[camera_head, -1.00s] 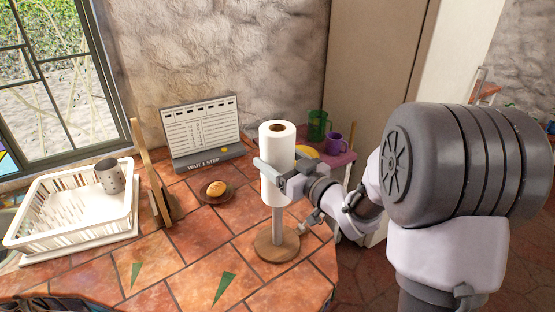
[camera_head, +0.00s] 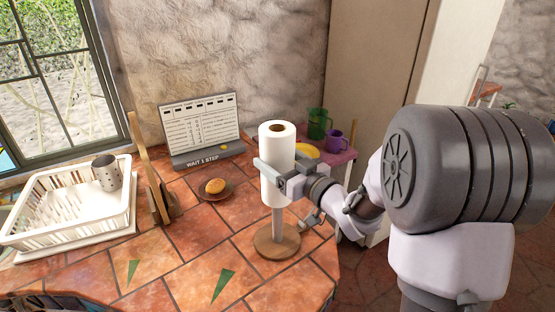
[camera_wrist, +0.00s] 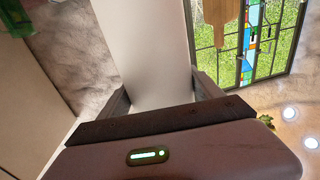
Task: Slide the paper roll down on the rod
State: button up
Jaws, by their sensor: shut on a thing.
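The white paper roll (camera_head: 277,141) stands upright around the rod (camera_head: 278,219) of a holder with a round wooden base (camera_head: 277,241), on the tiled counter. The roll's lower end is above the base, with a length of bare rod showing between them. My gripper (camera_head: 272,177) is shut on the roll from the right, around its middle. In the wrist view the white roll (camera_wrist: 150,50) fills the space between the two fingers. The rod's top is not visible above the roll.
A plate with a bun (camera_head: 214,187) and a calendar board (camera_head: 201,128) stand left of the roll. A white dish rack (camera_head: 75,205) with a cup (camera_head: 106,172) is farther left, beside a wooden board (camera_head: 150,170).

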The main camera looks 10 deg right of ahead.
aim_at(278, 192)
jog(key=shift+f+b, duration=1.3)
jog(key=shift+b, duration=0.2)
jog(key=shift+f+b, duration=2)
jog(key=shift+b, duration=0.2)
jog(key=shift+f+b, duration=2.05)
jog(key=shift+b, duration=0.15)
jog(key=o, duration=1.6)
jog(key=shift+s, duration=0.1)
